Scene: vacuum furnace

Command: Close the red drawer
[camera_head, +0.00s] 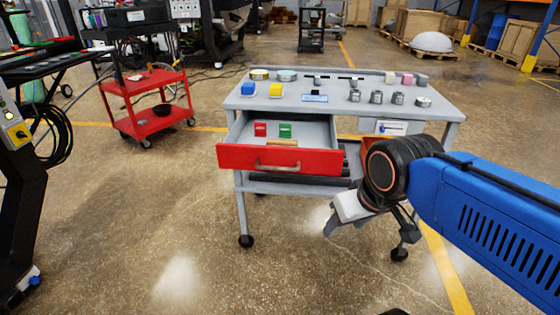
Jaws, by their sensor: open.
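The red drawer (282,159) is pulled out toward me from the left part of a grey wheeled table (330,92). Its red front carries a metal bar handle (277,168). Inside lie a red block (260,129), a green block (285,131) and a flat tan piece (282,143). My gripper (362,226) hangs in front of and to the right of the drawer, lower than its front and apart from it. It points down and is open and empty. Part of it is hidden behind my wrist.
On the tabletop stand several small weights, colored blocks and tape rolls. A red cart (150,99) stands to the left, and a dark machine (20,190) is at the far left. The floor in front of the drawer is clear.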

